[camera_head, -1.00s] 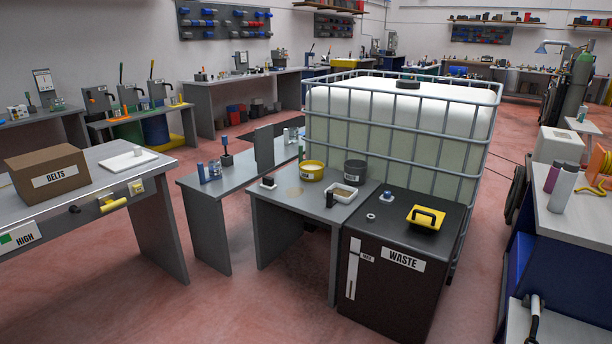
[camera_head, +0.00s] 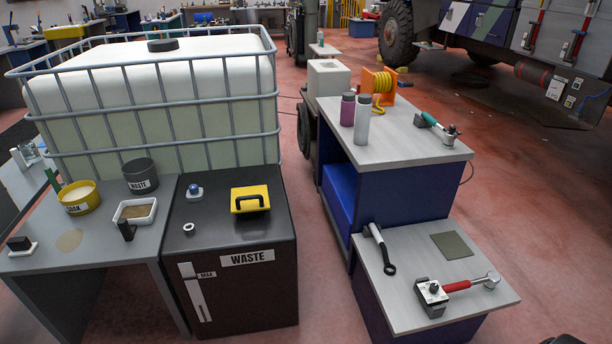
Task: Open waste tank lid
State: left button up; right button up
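The waste tank (camera_head: 241,291) is a dark box with a "WASTE" label on its front, at the left of centre in the head view. Its yellow lid (camera_head: 246,192) with a black handle (camera_head: 250,204) lies flat on the tank's top and looks closed. A white level gauge marked "MAX" (camera_head: 194,291) is on the front. A blue-topped knob (camera_head: 194,190) and a small pale ring (camera_head: 188,229) are also on the top. Neither of my grippers shows in the view.
A grey table (camera_head: 99,251) with a yellow tub (camera_head: 79,197), a dark "WASTE" pot (camera_head: 140,175) and a white tray (camera_head: 134,212) adjoins the tank's left. A caged white container (camera_head: 152,98) stands behind. A blue workbench (camera_head: 398,138) stands right, with open floor between.

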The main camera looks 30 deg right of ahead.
aim_at(255, 198)
jog(key=i+l+z, duration=0.15)
jog(key=z, duration=0.3)
jog(key=i+z, duration=0.25)
jog(key=z, duration=0.2)
jog(key=i+z, duration=0.25)
jog(key=z, duration=0.2)
jog(key=i+z, duration=0.25)
jog(key=z, duration=0.15)
jog(key=i+j+z, duration=0.15)
jog(key=z, duration=0.3)
jog(key=i+u, duration=0.2)
jog(key=u, duration=0.25)
jog(key=i+l+u, duration=0.15)
jog(key=u, duration=0.3)
